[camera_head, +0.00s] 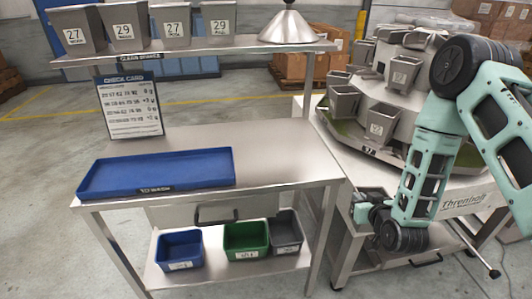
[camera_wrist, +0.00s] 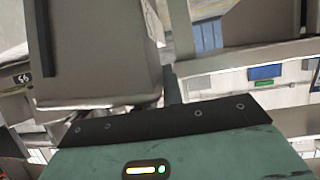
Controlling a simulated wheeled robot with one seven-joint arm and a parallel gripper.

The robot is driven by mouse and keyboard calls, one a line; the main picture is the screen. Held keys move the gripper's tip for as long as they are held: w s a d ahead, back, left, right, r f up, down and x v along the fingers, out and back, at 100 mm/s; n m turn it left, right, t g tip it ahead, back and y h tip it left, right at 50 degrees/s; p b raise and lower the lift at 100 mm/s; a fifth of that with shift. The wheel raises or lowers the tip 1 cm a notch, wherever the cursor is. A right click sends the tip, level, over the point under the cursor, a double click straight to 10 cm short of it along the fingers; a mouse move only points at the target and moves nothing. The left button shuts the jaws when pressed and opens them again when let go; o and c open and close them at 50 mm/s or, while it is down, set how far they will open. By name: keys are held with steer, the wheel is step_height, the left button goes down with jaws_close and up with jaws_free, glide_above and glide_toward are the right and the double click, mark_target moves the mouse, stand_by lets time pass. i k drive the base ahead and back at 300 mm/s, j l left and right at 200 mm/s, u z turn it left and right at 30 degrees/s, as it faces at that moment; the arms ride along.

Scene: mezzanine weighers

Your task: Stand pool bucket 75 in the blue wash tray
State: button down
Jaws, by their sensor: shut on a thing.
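The blue wash tray (camera_head: 158,171) lies empty on the steel table at left, with a "TO WASH" label on its front edge. My gripper (camera_head: 362,208) is low at the right of that table, beside the weigher machine, and is shut on a grey bucket. The bucket (camera_wrist: 100,50) fills the upper left of the wrist view, close to my gripper's dark palm edge. No number is readable on it. In the head view my arm and wrist partly hide the grip, and the bucket's exact tilt cannot be told.
Several grey buckets (camera_head: 172,28) numbered 27 and 29 and a cone (camera_head: 291,25) stand on the upper shelf. A check card (camera_head: 129,105) stands behind the tray. Blue, green and grey bins (camera_head: 246,238) sit below. The weigher (camera_head: 385,105) carries more buckets. The tabletop's right half is clear.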

mark_target(126, 177)
steer(key=k+j, duration=0.1)
steer(key=j, duration=1.1)
steer(key=k+j+u, duration=0.1)
steer(key=j, duration=0.5)
steer(key=j+u, duration=0.1)
steer(key=u, duration=0.65)
steer(key=j+u, duration=0.15)
steer(key=u, duration=0.2)
